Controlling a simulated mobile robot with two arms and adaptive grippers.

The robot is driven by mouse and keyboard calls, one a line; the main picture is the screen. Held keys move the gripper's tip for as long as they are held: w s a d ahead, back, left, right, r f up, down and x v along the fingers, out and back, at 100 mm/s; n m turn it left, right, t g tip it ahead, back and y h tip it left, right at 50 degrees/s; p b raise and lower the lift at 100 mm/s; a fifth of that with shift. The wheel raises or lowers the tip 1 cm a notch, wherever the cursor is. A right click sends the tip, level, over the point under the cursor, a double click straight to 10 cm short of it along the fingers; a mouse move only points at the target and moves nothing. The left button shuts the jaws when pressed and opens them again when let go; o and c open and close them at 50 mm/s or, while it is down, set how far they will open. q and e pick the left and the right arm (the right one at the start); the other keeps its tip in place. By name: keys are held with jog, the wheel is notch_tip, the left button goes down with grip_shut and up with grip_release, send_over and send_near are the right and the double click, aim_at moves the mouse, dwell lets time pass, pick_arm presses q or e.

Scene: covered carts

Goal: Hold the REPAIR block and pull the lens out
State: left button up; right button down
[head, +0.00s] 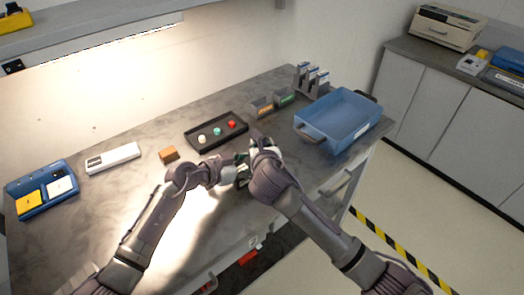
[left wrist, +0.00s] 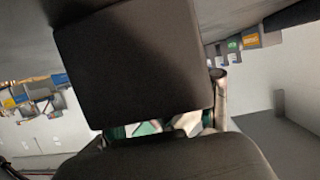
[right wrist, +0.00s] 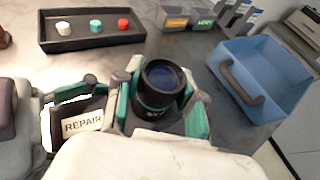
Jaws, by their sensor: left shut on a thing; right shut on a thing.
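The REPAIR block (right wrist: 82,124), dark with a white label, is in the right wrist view at lower left. My left gripper (head: 242,172) is shut on it; one of its fingers shows along the block's upper edge in that view. The lens (right wrist: 162,82) is a black cylinder with a teal ring and a dark glass end. My right gripper (right wrist: 160,100) is shut on the lens, with teal-sided fingers on both sides. The lens is right of the label; its lower end is hidden, so I cannot tell whether it touches the block. A large dark face fills the left wrist view.
A black tray (head: 190,137) with white, teal and red knobs lies beyond the grippers. A blue bin (head: 340,140) stands to the right, two labelled boxes (head: 284,101) behind. A brown block (head: 168,155), a white device (head: 113,158) and a blue case (head: 40,207) lie left.

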aim_at(262, 141)
pick_arm(q)
jog(key=shift+s+f, duration=0.1)
jog(key=shift+f, duration=0.2)
pick_arm(e)
notch_tip(262, 141, up, 8)
pick_arm(q)
jog(key=o, duration=1.2)
pick_arm(e)
jog(key=shift+w, duration=0.1)
pick_arm(q)
jog(key=shift+r, duration=0.1)
jog(key=shift+a+r, duration=0.15)
jog(key=shift+a, duration=0.1)
jog(key=v, duration=1.1)
jog(key=shift+a, duration=0.1)
jog(key=shift+s, duration=0.1)
pick_arm(e)
jog(key=shift+f, duration=0.1)
